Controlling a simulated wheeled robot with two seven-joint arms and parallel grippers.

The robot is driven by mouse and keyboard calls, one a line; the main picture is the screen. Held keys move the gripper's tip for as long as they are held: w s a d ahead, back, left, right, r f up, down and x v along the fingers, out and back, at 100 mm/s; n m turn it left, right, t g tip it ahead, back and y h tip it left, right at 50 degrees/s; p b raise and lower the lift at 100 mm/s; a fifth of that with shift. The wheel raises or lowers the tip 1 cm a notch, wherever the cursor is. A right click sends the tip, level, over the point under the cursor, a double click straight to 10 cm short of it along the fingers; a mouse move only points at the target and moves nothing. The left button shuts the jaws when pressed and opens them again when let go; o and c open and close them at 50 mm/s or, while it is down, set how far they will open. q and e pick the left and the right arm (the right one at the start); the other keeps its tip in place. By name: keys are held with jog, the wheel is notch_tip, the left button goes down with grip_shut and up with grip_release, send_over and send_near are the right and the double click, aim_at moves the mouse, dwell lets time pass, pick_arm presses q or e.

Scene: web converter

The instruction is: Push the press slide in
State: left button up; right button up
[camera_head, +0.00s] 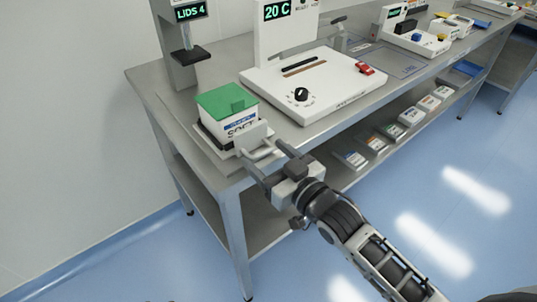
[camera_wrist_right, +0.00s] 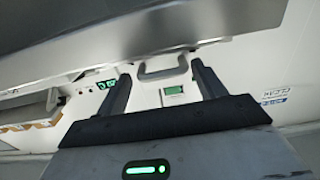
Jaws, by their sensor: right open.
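The press slide (camera_head: 205,138) is a light plate sticking out at the front left of the steel bench, clear of the lid press (camera_head: 184,56). A white tub (camera_head: 240,124) with a green lid (camera_head: 226,102) on top stands on it. The slide's grey handle (camera_head: 256,134) faces my right gripper (camera_head: 262,148). My right gripper is open, with its fingers at the two sides of the handle. In the right wrist view the U-shaped handle (camera_wrist_right: 163,68) shows between the open fingertips (camera_wrist_right: 160,78); contact cannot be told. My left gripper is not in view.
The lid press stands behind the slide, its display reading "LIDS 4". A white sealing machine (camera_head: 325,88) with a black knob and red switch is to the right. Several small boxes lie on the lower shelf (camera_head: 335,172). The floor in front is clear.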

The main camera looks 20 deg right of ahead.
aim_at(257, 152)
jog(key=shift+w, duration=0.1)
jog(key=c, duration=1.1)
jog(key=x, duration=0.4)
jog(key=shift+w, duration=0.2)
jog(key=o, duration=1.1)
jog(key=shift+s, duration=0.15)
